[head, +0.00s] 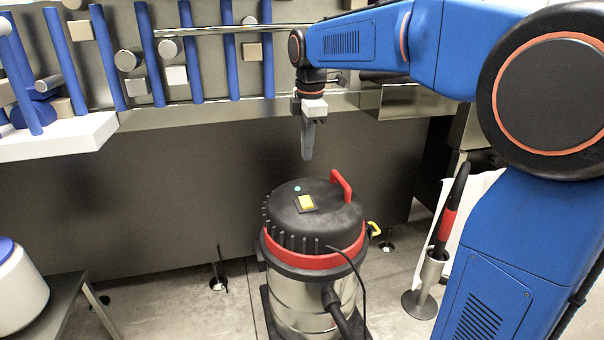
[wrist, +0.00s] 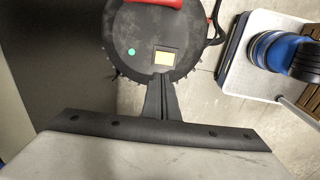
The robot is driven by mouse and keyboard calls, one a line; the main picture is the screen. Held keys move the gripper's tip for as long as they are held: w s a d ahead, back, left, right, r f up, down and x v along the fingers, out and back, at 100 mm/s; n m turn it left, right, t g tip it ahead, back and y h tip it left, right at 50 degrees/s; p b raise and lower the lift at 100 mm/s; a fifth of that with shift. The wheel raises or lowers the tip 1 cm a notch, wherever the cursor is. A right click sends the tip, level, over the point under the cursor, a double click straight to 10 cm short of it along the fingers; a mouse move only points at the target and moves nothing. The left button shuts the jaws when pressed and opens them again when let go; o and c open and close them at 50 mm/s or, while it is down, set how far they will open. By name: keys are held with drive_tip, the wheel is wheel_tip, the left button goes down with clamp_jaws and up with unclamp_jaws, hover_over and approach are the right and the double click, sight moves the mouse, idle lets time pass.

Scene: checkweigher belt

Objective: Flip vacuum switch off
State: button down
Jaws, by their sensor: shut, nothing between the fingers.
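The vacuum (head: 315,240) stands on the floor, with a steel drum, a red band and a black lid. On its lid is a yellow rocker switch (head: 306,202) in a dark frame, with a small green light (head: 297,188) beside it. The wrist view shows the switch (wrist: 165,58) and the lit green light (wrist: 131,52) from above. My gripper (head: 307,157) points down above the lid, apart from it, with its fingers shut and empty. In the wrist view the fingertips (wrist: 161,77) appear just below the switch. I cannot tell which way the rocker is tilted.
A red handle (head: 341,186) rises from the lid near the switch. A black hose (head: 335,308) and a cord hang at the drum's front. A metal holder with a black and red tool (head: 437,262) stands to the right. The belt machine's blue bars (head: 189,50) are behind.

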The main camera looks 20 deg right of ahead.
sight(306, 201)
drive_tip(key=shift+w, duration=0.1)
drive_tip(key=f, duration=0.4)
drive_tip(key=w+f, duration=0.1)
drive_tip(key=f, duration=0.8)
drive_tip(key=shift+w+f, duration=0.35)
drive_tip(key=shift+f, duration=0.05)
drive_tip(key=shift+f, duration=0.2)
drive_tip(key=shift+s, duration=0.1)
drive_tip(key=shift+s+r, duration=0.15)
drive_tip(key=shift+s, duration=0.5)
